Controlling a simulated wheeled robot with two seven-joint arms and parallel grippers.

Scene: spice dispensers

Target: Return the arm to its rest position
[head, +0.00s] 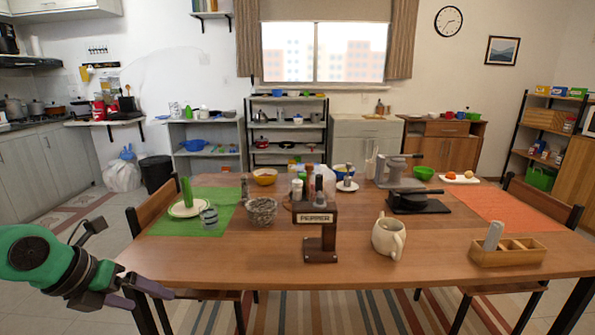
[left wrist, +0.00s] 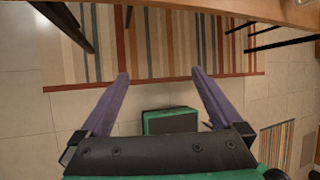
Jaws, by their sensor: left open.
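My left gripper (head: 152,298) is at the lower left in the head view, off the table's front left edge and slightly below its top. It also shows in the left wrist view (left wrist: 160,74), where its two purple fingers stand apart with nothing between them. Below them are the striped rug (left wrist: 160,45) and tiled floor. My right gripper is in neither view. The brown dispenser marked PEPPER (head: 319,217) stands upright near the table's front middle, apart from my left gripper.
The wooden table (head: 270,262) holds a cream jug (head: 388,237), a wooden divided box (head: 508,251), a glass bowl (head: 261,211) and a drinking glass (head: 208,215). Chairs (head: 155,210) stand around it. The table's front left corner is clear.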

